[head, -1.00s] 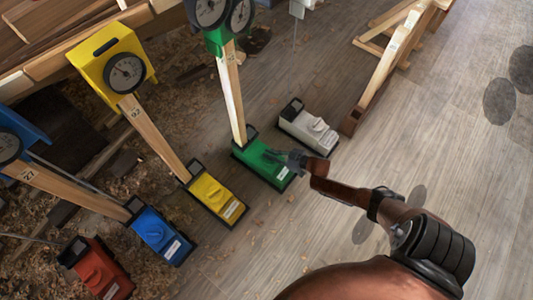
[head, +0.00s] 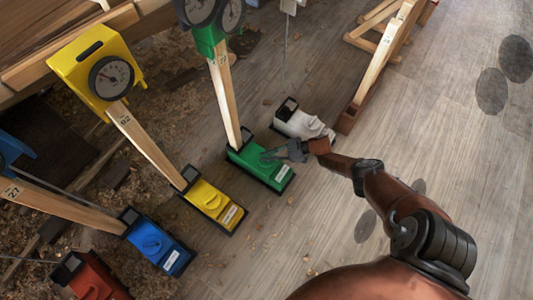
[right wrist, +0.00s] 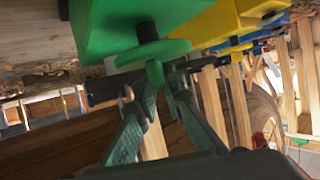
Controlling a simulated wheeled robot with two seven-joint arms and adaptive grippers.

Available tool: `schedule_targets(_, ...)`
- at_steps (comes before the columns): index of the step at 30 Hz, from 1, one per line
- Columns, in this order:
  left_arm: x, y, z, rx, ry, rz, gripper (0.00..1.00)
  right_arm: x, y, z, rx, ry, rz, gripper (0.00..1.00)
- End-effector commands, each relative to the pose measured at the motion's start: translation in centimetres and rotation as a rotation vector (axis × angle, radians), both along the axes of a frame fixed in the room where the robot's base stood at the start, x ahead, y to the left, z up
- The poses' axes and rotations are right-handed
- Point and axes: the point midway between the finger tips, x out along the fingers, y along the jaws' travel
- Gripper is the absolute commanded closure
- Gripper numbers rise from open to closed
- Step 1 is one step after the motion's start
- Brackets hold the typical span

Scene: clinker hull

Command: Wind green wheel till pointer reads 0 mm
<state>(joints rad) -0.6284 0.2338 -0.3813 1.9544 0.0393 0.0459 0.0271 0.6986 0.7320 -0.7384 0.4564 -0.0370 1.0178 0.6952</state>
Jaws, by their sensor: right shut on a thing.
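The pointer readings are too small to make out. My right gripper (head: 269,156) reaches the box from the right and covers its wheel in the head view. In the right wrist view, the green wheel (right wrist: 150,54) sits on a short dark stem under the box. My right gripper (right wrist: 165,80) is shut at the wheel, on its small green knob (right wrist: 154,74). My left gripper is not in view.
A yellow box (head: 213,203), a blue box (head: 158,245) and a red box (head: 92,278) stand in a row to the left. A white box (head: 301,124) stands close behind my right gripper. A wooden trestle (head: 376,66) is further back. The floor at right is clear.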

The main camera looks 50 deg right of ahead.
Motion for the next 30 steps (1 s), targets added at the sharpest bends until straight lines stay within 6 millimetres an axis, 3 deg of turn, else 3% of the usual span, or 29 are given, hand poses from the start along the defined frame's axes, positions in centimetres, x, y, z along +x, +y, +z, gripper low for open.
schedule_targets(18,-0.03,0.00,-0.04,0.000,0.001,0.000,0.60,0.01,0.19,-0.01,0.001,-0.002,0.020,1.00)
schedule_targets(19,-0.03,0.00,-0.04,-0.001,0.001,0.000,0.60,0.01,0.21,-0.01,0.001,-0.002,0.020,0.89)
schedule_targets(24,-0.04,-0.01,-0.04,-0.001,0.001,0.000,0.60,0.01,0.13,0.00,0.001,-0.002,0.017,0.78)
schedule_targets(30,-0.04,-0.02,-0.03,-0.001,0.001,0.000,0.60,0.00,0.05,0.01,0.000,-0.001,0.017,0.74)
